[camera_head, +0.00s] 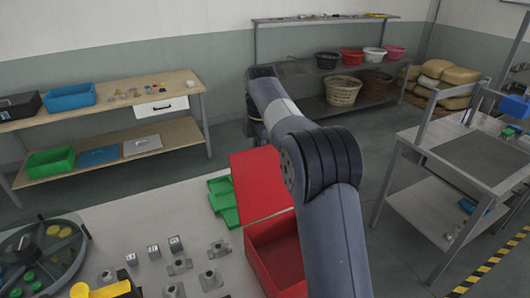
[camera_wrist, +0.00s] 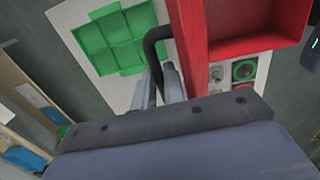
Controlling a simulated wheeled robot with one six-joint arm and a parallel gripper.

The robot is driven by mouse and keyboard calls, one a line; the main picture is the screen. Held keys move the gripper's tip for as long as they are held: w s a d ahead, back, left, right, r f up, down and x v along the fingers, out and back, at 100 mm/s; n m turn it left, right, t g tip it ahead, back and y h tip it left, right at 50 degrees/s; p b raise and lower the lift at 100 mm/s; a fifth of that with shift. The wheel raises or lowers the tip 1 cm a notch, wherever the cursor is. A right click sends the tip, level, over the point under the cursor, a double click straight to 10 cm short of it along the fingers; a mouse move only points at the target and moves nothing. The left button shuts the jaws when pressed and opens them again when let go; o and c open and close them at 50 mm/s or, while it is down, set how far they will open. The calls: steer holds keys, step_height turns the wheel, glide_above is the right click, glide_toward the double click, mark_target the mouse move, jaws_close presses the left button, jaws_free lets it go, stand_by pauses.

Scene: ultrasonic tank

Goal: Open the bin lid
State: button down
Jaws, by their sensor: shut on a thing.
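The red bin (camera_head: 262,279) stands on the light table, partly behind my arm. Its red lid (camera_head: 257,184) is raised steeply, and the bin's mouth is open in the head view. In the wrist view the lid (camera_wrist: 188,40) shows nearly edge-on, with the open red bin (camera_wrist: 255,47) to its right. My gripper (camera_wrist: 160,72) is shut on the black lid handle (camera_wrist: 151,50), on the side of the lid away from the bin's inside. In the head view the fingers and handle are hidden behind the lid and arm.
A green compartment tray (camera_head: 222,200) lies beside the bin. Several grey metal parts (camera_head: 180,265) and a round sorting dish (camera_head: 38,255) are on the table's left. A wooden workbench (camera_head: 110,108) stands at the back left and a metal table (camera_head: 465,150) at right.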

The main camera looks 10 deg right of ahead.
steer(key=shift+w+a+f, duration=0.2)
steer(key=shift+w+f, duration=0.15)
stand_by(0.3)
steer(key=c, duration=1.9)
jaws_free()
steer(key=shift+c, duration=0.2)
steer(key=o, duration=0.3)
steer(key=shift+w+a+f, duration=0.2)
steer(key=shift+w+f, duration=0.05)
steer(key=shift+w, duration=0.3)
steer(key=shift+o, duration=0.7)
steer(key=shift+r, duration=0.15)
step_height(320, 180, up, 11)
steer(key=shift+s+d+f, duration=0.2)
steer(key=shift+s, duration=0.25)
steer(key=shift+f, duration=0.1)
step_height(320, 180, down, 7)
steer(key=shift+w+r, duration=0.2)
steer(key=shift+w, duration=0.1)
